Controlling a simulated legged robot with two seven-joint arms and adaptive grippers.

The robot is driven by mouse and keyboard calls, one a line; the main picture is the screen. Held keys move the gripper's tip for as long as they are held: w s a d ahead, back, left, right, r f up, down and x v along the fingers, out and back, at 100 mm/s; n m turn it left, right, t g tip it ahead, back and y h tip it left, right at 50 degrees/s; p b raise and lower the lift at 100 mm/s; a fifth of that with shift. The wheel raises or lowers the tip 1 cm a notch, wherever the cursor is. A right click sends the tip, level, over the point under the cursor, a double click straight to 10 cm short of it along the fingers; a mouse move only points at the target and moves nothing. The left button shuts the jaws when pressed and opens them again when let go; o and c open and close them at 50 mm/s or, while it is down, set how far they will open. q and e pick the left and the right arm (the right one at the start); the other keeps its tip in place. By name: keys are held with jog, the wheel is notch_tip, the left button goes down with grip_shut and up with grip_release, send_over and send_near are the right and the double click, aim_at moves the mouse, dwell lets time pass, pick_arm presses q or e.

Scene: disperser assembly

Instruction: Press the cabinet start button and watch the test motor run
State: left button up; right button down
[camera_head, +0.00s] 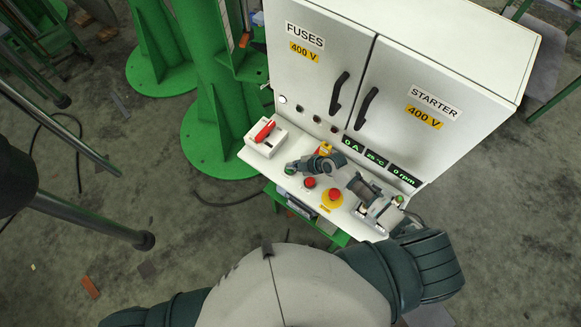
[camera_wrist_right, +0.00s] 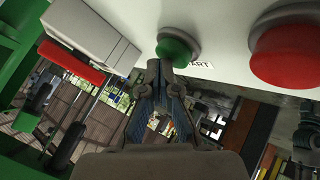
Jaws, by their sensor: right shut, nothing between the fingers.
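The white cabinet (camera_head: 420,50) has two closed doors, FUSES and STARTER, above a sloping console (camera_head: 252,157). The green start button (camera_wrist_right: 174,47) sits on the console next to a START label. My right gripper (camera_wrist_right: 162,72) is shut and empty, its fingertips at the lower edge of the green button; I cannot tell if they touch. In the head view the gripper (camera_head: 298,167) reaches in from the right and largely covers the green button. A red button (camera_wrist_right: 288,52) is beside it. The displays (camera_head: 376,159) read 0 A, 25 °C, 0 rpm. I cannot make out the test motor. My left gripper is out of view.
A box with a red lever switch (camera_head: 264,133) is at the console's left end. A red mushroom button on a yellow base (camera_head: 333,199) sits near the front, close under my right arm. Green steel columns (camera_head: 205,120) stand left of the cabinet.

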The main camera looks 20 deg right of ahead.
jog(key=shift+d+f, duration=0.1)
jog(key=shift+f, duration=0.1)
jog(key=shift+f+b, duration=0.35)
jog(key=shift+b, duration=0.1)
jog(key=shift+r, duration=0.1)
dwell(0.4)
jog(key=shift+a+r+p, duration=0.15)
jog(key=shift+r+p, duration=0.4)
jog(key=shift+r, duration=0.05)
jog(key=shift+a+r+p, duration=0.15)
jog(key=shift+r+p, duration=0.35)
jog(key=shift+r, duration=0.1)
jog(key=shift+r, duration=0.1)
notch_tip(320, 180, up, 5)
jog(key=p, duration=0.4)
